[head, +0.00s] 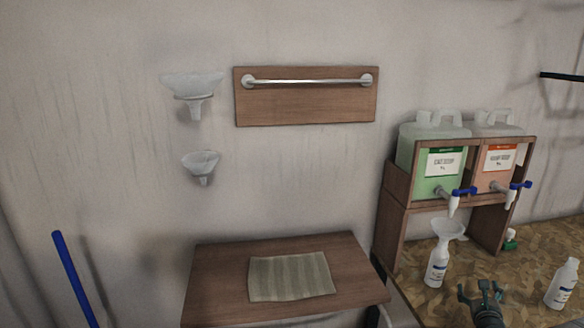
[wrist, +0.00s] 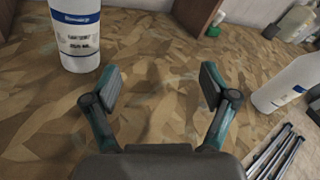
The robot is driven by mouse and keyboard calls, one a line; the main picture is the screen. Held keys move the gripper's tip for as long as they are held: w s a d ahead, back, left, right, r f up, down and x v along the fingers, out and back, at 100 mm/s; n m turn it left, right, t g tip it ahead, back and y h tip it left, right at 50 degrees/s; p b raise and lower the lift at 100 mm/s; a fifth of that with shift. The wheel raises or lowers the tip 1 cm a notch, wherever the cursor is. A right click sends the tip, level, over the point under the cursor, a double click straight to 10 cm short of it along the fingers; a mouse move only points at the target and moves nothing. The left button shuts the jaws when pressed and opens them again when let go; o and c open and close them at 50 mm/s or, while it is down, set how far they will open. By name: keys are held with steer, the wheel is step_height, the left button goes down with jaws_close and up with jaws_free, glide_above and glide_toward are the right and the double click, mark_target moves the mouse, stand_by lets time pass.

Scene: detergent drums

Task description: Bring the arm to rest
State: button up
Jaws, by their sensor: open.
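My gripper (head: 482,291) is at the lower right of the head view, over the patterned worktop. In the wrist view my gripper (wrist: 162,85) has its two fingers spread wide, with only bare worktop between them. A white bottle (head: 436,267) with a funnel (head: 447,229) in its neck stands to the gripper's left, under a blue tap. A second white bottle (head: 563,284) stands to its right. The wrist view also shows the left bottle (wrist: 77,30) and the right bottle (wrist: 286,84), both apart from the fingers.
A wooden stand (head: 391,216) holds a green drum (head: 433,183) and an orange drum (head: 494,176) with blue taps (head: 464,191). A small green-capped bottle (head: 510,239) stands behind. A side table (head: 213,289) bears a folded cloth (head: 290,276). Metal rods (wrist: 272,155) lie near the right finger.

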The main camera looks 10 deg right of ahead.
steer(key=s+d+r+n+g+h+p, duration=0.25)
steer(key=s+d+n+g+h, duration=0.35)
steer(key=s+d, duration=1.25)
steer(key=w+a+f+n+g+y+p, duration=0.1)
steer(key=a+f+n+g+y+p, duration=0.7)
steer(key=a+f+n, duration=1.55)
steer(key=s+a+f+n+g+y+b, duration=0.1)
steer(key=s+a+f+n, duration=0.1)
steer(key=a+f+n, duration=0.45)
steer(key=s+a+f+n+g+y, duration=0.1)
steer(key=s+a+f+g+y, duration=0.15)
steer(key=a, duration=0.75)
steer(key=s+a+f+n+g+y+b, duration=0.1)
steer(key=a+f+n, duration=0.35)
steer(key=a, duration=0.45)
steer(key=s+a+f+m+g+y+b, duration=0.1)
steer(key=s+a+f+m+b, duration=0.1)
steer(key=s+a+f, duration=0.3)
steer(key=s+a+f+m+g+b, duration=0.1)
steer(key=s+a+f+b, duration=0.3)
steer(key=a, duration=0.7)
steer(key=shift+s+f+m+g+y+b, duration=0.35)
steer(key=shift+s+f, duration=0.15)
steer(key=shift+s, duration=0.15)
